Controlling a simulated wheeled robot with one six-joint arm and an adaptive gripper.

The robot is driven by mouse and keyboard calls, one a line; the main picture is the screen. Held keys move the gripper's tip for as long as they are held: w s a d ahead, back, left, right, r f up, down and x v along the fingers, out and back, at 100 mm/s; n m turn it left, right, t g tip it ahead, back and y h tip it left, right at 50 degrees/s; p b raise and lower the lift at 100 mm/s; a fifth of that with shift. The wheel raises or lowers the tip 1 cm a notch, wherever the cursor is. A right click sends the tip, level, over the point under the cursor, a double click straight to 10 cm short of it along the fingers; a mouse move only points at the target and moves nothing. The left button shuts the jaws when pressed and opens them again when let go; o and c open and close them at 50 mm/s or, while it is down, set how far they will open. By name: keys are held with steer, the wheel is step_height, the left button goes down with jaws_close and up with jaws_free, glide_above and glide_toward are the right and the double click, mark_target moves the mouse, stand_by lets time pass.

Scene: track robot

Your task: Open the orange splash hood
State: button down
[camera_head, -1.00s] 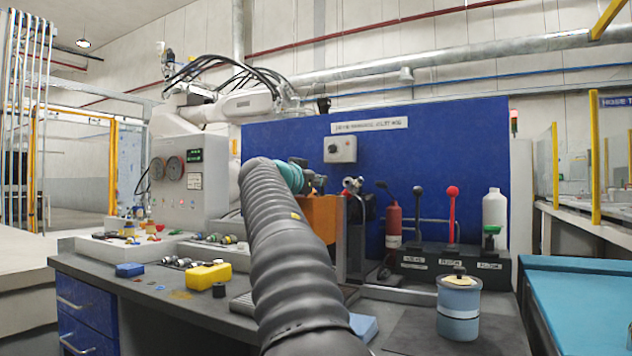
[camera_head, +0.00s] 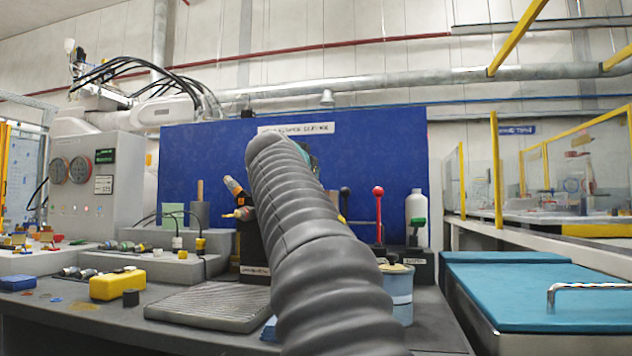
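The orange splash hood cannot be made out as a whole in the head view; my grey ribbed arm crosses the middle of the bench and covers that area. A small tilted orange and dark piece (camera_head: 235,190) shows just left of my arm, above a dark labelled block (camera_head: 254,245). I cannot tell whether it belongs to the hood. My gripper is hidden behind my arm; only a sliver of teal and dark parts shows beside the arm's far end. Its opening cannot be seen.
A ridged grey tray (camera_head: 205,306) and a yellow block (camera_head: 117,284) lie on the bench left of my arm. Right of it stand a red lever (camera_head: 378,200), a white bottle (camera_head: 416,208) and a partly covered canister (camera_head: 401,292). A turquoise-topped unit (camera_head: 540,295) stands at right.

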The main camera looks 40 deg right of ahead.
steer(key=shift+s+d, duration=0.2)
steer(key=shift+r, duration=0.1)
steer(key=c, duration=1.2)
jaws_free()
steer(key=shift+d, duration=0.1)
steer(key=shift+c, duration=0.2)
steer(key=v, duration=1.2)
